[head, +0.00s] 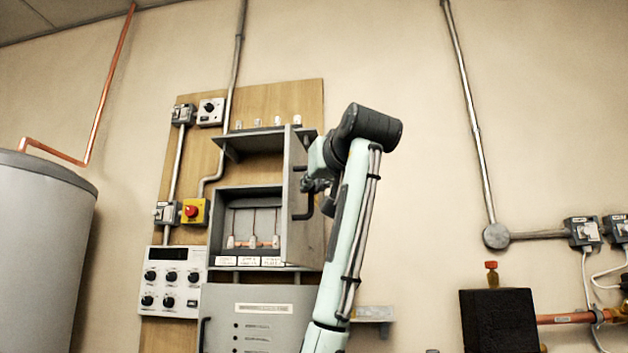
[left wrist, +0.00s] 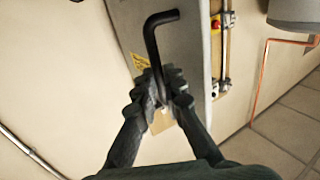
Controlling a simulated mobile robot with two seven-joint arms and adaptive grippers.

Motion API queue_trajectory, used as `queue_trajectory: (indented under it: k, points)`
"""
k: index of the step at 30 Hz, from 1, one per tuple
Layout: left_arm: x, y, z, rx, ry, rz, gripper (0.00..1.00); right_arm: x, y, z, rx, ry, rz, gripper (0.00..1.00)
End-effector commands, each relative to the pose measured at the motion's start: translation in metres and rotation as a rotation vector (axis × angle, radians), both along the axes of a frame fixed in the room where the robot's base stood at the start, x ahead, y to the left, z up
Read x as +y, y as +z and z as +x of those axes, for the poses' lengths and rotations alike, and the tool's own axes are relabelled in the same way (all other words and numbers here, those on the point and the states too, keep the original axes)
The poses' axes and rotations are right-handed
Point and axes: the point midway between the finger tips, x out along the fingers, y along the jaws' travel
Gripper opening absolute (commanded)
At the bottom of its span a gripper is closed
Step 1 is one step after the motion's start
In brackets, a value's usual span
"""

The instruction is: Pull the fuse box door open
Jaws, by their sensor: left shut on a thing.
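The grey fuse box (head: 250,188) on the wooden board stands open at the front. Its door (head: 293,150) is swung out at the right side and seen at a steep angle. Inside the box show fuses and thin red wires. The black bar handle (head: 299,212) is on the door. In the left wrist view the bent handle (left wrist: 153,38) stands out from the grey door (left wrist: 188,55). My left gripper (head: 312,185) is at the handle, with its fingers (left wrist: 161,92) shut around one end of it. My right gripper is in neither view.
A control panel with knobs (head: 172,281) and a red emergency button (head: 192,211) are left of the box. A lower grey cabinet (head: 262,318) is beneath it. A grey tank (head: 42,255) stands far left. The wall right of my arm is clear up to the conduit (head: 470,100).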

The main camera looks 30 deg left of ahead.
Motion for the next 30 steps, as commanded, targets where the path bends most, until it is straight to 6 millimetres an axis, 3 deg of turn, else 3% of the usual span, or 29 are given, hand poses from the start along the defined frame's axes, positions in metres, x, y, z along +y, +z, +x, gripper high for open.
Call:
queue_trajectory:
  k: [11, 12, 17, 26, 30]
  points:
    - [0.002, 0.001, 0.004, 0.002, -0.002, 0.006, 0.0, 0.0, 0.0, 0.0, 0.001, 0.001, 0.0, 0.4]
    - [0.002, 0.001, 0.004, 0.003, -0.002, 0.006, 0.13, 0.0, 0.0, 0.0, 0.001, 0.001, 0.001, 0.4]
    - [0.002, 0.001, 0.003, 0.001, -0.001, 0.005, 0.31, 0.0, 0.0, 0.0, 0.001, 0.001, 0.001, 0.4]
    - [0.0, 0.001, 0.0, -0.003, 0.0, 0.004, 0.31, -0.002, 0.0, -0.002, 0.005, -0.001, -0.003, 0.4]
    - [-0.011, 0.002, -0.008, -0.005, -0.003, 0.007, 0.31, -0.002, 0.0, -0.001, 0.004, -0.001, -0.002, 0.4]
